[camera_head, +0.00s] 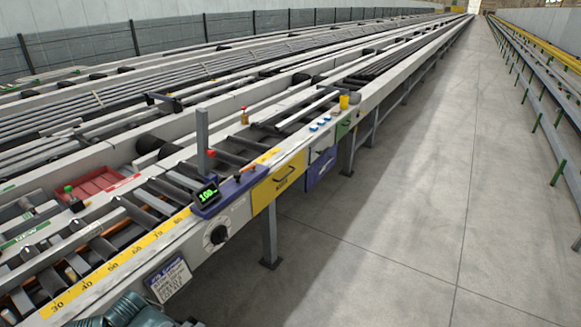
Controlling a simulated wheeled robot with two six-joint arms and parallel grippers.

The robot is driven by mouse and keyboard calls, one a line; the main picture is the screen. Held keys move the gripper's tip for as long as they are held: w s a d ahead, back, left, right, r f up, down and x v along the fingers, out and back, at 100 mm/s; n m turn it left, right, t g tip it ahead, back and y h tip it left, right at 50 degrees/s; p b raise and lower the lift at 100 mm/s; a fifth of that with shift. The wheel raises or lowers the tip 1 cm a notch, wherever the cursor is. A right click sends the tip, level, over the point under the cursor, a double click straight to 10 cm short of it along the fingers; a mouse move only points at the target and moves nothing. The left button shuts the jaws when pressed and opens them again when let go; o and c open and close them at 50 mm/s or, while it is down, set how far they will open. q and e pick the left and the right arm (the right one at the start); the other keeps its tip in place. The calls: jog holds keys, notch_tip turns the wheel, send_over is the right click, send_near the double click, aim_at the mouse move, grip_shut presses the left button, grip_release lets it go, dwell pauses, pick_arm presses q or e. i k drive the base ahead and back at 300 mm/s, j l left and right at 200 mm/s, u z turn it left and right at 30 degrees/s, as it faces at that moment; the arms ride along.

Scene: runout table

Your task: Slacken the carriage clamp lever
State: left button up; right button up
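A blue carriage (232,190) sits on the front rail of the runout table, with a dark upright post (202,135) behind it. A small black display (207,194) on its left end reads about 100 in green. A small orange-red handle (247,168) lies along the top of the carriage and looks like the clamp lever. It is too small to tell whether it is tight or slack. Neither of my grippers shows in the view, and nothing touches the handle.
A yellow number scale (110,262) runs along the front rail. A black dial (218,235) and yellow drawer (277,185) are on the table's front. A red tray (98,183) lies behind the rollers. A teal ribbed object (122,312) is cut off at the bottom. The floor (400,220) at right is clear.

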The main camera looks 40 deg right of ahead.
aim_at(253, 165)
jog(key=z, duration=1.15)
